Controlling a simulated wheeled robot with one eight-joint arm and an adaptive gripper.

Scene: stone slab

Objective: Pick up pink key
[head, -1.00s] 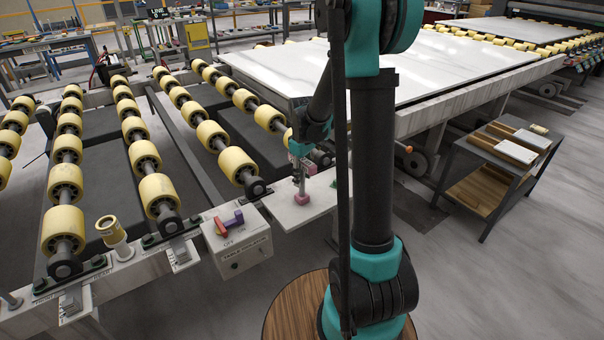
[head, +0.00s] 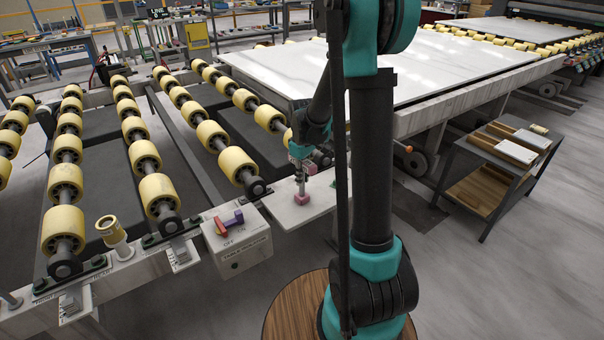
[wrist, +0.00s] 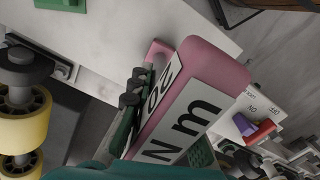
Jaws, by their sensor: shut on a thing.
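The pink key (wrist: 212,68) is close to the camera in the wrist view, a pink body with a white label reading "N m". My gripper (wrist: 160,125) is shut on it, with dark green finger pads on its two sides. In the head view my gripper (head: 301,156) is small, above a pale plate (head: 325,192). A grey shaft runs down from it to a pink block (head: 302,197) at or just over the plate; I cannot tell if they touch. The gripper partly hides the key's upper part.
A grey isolator box (head: 236,240) with a red and purple switch (head: 230,222) stands left of the plate. Yellow rollers (head: 160,195) lie farther left. A large white slab (head: 440,65) is behind. A dark cart (head: 500,160) stands right, with open floor around it.

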